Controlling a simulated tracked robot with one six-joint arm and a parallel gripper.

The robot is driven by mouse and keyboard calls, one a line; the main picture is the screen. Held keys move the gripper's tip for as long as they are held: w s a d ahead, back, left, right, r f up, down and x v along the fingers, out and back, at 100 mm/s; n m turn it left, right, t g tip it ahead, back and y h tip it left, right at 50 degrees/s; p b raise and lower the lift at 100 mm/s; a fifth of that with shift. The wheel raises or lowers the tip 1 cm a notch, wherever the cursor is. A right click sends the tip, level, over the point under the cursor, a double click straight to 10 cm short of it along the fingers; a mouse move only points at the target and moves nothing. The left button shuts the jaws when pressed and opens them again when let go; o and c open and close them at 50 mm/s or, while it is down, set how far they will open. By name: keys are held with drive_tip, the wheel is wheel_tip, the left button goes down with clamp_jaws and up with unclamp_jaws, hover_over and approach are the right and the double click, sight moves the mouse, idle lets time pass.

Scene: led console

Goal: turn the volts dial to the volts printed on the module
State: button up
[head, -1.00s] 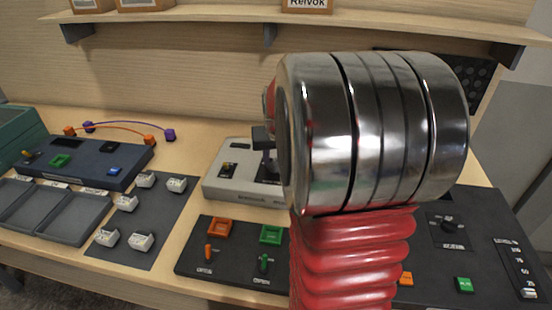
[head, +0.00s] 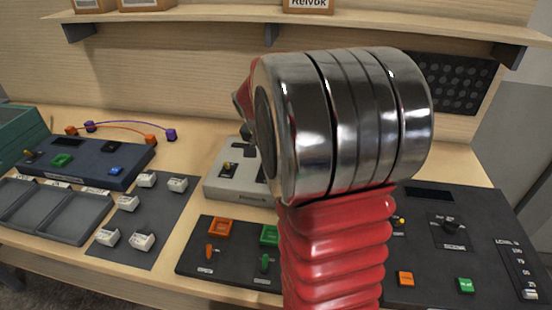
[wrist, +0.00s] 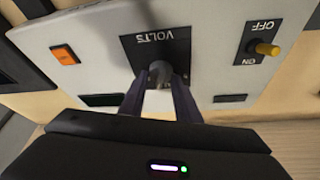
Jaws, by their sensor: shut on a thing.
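The volts dial (wrist: 162,71) is a grey knob on a dark plate marked VOLTS, on the pale grey console (wrist: 100,50) in the wrist view. My gripper (wrist: 162,84) is shut on the dial, with a dark finger on each side of it. The dial's pointer and scale cannot be made out. In the head view the console (head: 215,188) is partly behind my arm, and the dial is hidden. Several white modules (head: 142,241) sit on a dark mat at the left; their print is too small to read.
The console also has a yellow ON/OFF switch (wrist: 267,48) and an orange button (wrist: 65,55). A dark panel with orange and green switches (head: 225,262) lies in front. A larger dark panel (head: 425,270) stands right. A shelf (head: 200,15) runs above.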

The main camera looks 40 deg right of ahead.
drive_tip(key=m, duration=0.1)
drive_tip(key=m+g, duration=0.1)
drive_tip(key=m, duration=0.2)
drive_tip(key=shift+w+a+m+g, duration=0.15)
drive_tip(key=shift+w+m+g, duration=0.15)
drive_tip(key=shift+m+g, duration=0.1)
drive_tip(key=shift+w+m+g, duration=0.1)
drive_tip(key=shift+m+g, duration=0.6)
drive_tip(key=shift+m, duration=1.2)
drive_tip(key=o, duration=1)
drive_tip(key=v, duration=1.3)
drive_tip(key=shift+w+r, duration=0.1)
drive_tip(key=shift+r, duration=0.25)
